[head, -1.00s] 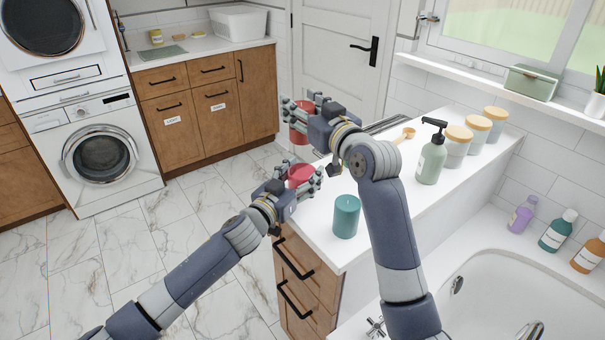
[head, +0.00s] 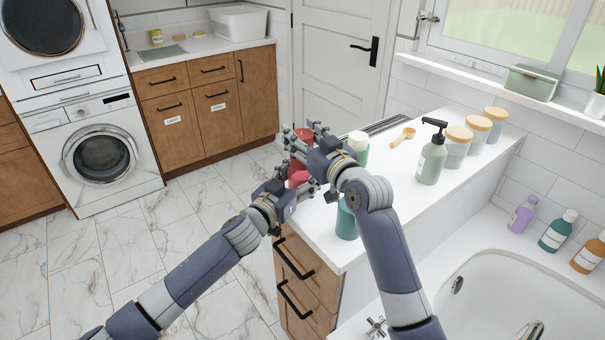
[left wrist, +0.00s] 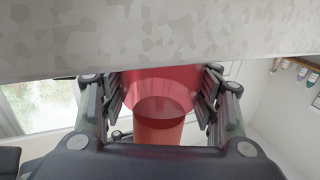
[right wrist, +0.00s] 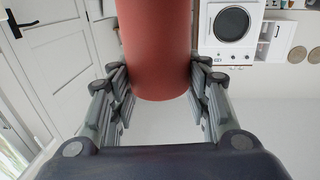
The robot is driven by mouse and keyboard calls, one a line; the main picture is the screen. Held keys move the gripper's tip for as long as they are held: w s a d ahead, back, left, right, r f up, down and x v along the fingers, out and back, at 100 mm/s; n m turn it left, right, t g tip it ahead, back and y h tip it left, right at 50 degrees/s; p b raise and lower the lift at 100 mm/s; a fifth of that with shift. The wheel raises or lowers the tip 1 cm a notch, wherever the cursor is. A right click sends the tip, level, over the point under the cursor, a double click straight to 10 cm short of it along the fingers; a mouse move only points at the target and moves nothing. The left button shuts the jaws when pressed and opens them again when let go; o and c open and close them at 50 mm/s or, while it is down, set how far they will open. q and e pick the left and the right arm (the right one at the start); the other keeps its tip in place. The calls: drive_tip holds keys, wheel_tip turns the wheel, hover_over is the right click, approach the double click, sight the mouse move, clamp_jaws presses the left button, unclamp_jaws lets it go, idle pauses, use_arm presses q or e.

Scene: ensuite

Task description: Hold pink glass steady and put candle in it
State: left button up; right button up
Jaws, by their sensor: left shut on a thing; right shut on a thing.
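The translucent pink glass (head: 298,178) is at the counter's front left corner, with my left gripper (head: 290,188) shut around it. It also shows in the left wrist view (left wrist: 160,82). My right gripper (head: 312,150) is shut on the red candle (head: 303,135), which fills the top middle of the right wrist view (right wrist: 157,50). The candle is directly above the glass in the head view. In the left wrist view the candle (left wrist: 158,134) lines up with the glass and overlaps it. I cannot tell whether its end is inside the rim. Fingers hide parts of both.
A teal candle (head: 346,220) stands on the white counter (head: 400,200), close to my right forearm and partly hidden. A white-capped green bottle (head: 359,150), a wooden scoop (head: 403,136), a pump bottle (head: 431,157) and lidded jars (head: 458,145) stand farther back. The bathtub (head: 480,280) is at right.

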drive_tip(key=shift+f, duration=1.5)
drive_tip(key=o, duration=1.2)
drive_tip(key=shift+o, duration=0.2)
wheel_tip(320, 180, up, 10)
use_arm(q)
drive_tip(key=o, duration=1.2)
